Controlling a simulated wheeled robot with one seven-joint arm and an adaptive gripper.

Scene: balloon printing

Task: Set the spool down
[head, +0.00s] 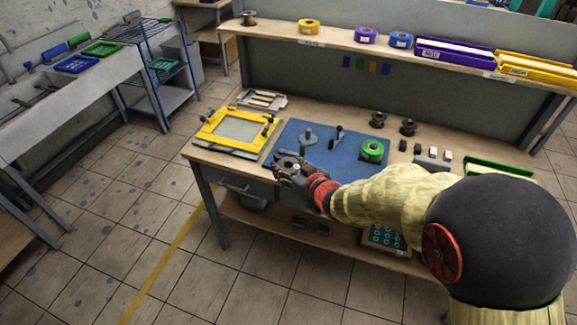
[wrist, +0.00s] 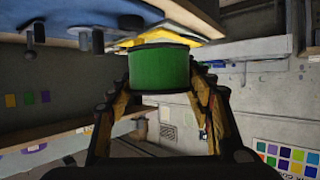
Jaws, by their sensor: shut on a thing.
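My gripper (head: 290,169) is at the front edge of the blue mat (head: 322,160) in the head view. Its fingers are shut on a spool (wrist: 158,70), one on each side. In the wrist view the spool has a green winding between dark rims. In the head view only its dark top (head: 287,161) shows, and the fingers hide much of it. A grey post on a round base (head: 308,137) stands on the mat behind the gripper. Another green roll (head: 373,149) stands on the mat to the right, apart from the gripper.
A yellow frame (head: 212,146) lies left of the mat. A small black lever (head: 337,136) stands beside the post. Two dark spools (head: 378,120) stand behind the mat's right side. A shelf (head: 345,42) with tape rolls and trays runs along the back.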

